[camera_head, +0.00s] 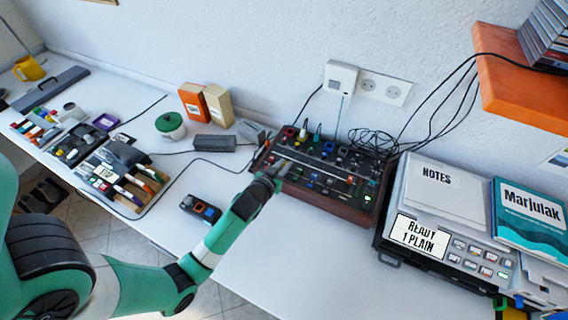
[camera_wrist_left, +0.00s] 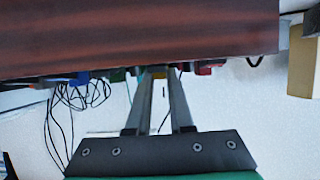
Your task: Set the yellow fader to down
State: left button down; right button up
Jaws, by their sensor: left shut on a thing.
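The mixer (camera_head: 345,207) is a dark panel with a wooden body, covered with small coloured knobs and faders, on the white desk against the wall. My left gripper (camera_head: 283,167) reaches its left part from the front. In the left wrist view the two fingers of my left gripper (camera_wrist_left: 160,74) are close together just at the panel. My right gripper is not in view.
A label printer (camera_head: 450,258) with papers on top stands right of the mixer. Black cables (camera_head: 372,142) lie behind it. An orange shelf (camera_head: 520,95) overhangs at upper right. A black handheld device (camera_head: 201,209) lies left of my arm. The desk front is clear.

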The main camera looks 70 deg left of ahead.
pick_arm(q)
jog(key=c, duration=0.8)
grip_release()
jog(key=p+v, duration=0.3)
jog(key=v, duration=0.8)
jog(key=shift+s+d, duration=0.2)
jog(key=shift+s, duration=0.1)
jog(key=shift+w, duration=0.1)
